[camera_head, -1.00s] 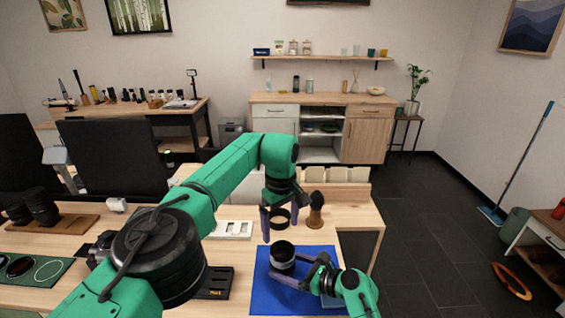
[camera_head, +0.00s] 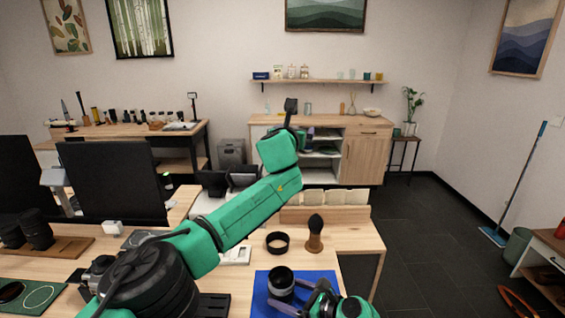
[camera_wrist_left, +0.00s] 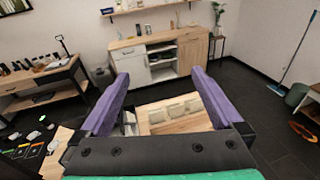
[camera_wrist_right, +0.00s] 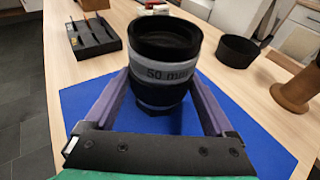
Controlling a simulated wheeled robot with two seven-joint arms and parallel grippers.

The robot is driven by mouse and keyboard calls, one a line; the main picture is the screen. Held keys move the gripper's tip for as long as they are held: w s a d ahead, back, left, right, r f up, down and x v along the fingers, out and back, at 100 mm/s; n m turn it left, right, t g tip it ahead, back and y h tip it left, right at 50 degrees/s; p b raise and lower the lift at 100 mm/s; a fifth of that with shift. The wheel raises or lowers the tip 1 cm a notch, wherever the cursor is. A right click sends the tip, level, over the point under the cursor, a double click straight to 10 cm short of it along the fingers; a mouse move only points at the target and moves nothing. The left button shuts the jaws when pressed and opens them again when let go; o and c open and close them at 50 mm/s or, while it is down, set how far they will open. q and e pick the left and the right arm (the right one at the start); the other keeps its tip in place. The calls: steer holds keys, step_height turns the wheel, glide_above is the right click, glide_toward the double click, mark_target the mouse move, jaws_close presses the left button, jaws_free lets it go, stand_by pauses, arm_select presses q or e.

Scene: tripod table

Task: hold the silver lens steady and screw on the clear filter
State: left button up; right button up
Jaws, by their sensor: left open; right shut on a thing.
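The silver lens (camera_head: 281,284), black with a silver band marked "50 mm", stands upright on the blue mat (camera_head: 262,300). My right gripper (camera_head: 298,300) is shut around its lower body; the right wrist view shows the lens (camera_wrist_right: 163,65) between the purple fingers. Its front opening faces up and looks dark. I cannot tell whether a clear filter sits in it. My left gripper (camera_head: 297,125) is raised well above the table, far from the lens. The left wrist view shows its fingers (camera_wrist_left: 157,80) apart and empty. A pale ring outline (camera_head: 39,297) shows on the green mat (camera_head: 60,291); I cannot tell whether it is a filter.
A black ring (camera_head: 277,242) and a wooden-handled brush (camera_head: 315,240) stand behind the blue mat. A black slotted tray (camera_wrist_right: 92,38) lies beside it. Black lenses (camera_head: 38,231) stand on a wooden board at far left. My left arm crosses above the table.

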arm_select(q)
step_height(320, 180, down, 5)
steer(key=a+n+g+y, duration=0.2)
steer(key=a+n, duration=0.1)
arm_select(e)
steer(key=shift+f, duration=0.1)
arm_select(q)
steer(key=n+g+y, duration=0.2)
steer(key=n+g, duration=0.2)
steer(key=g, duration=1.1)
glide_above(281, 275)
step_height(281, 275, down, 22)
steer(key=shift+f, duration=0.2)
steer(key=n, duration=0.4)
steer(key=shift+f, duration=0.35)
steer(key=n, duration=0.2)
steer(key=f+n, duration=0.1)
steer(key=n, duration=0.2)
steer(key=shift+s+f+n, duration=0.1)
steer(key=shift+f+n, duration=0.1)
steer(key=shift+n, duration=0.1)
steer(key=shift+f, duration=0.85)
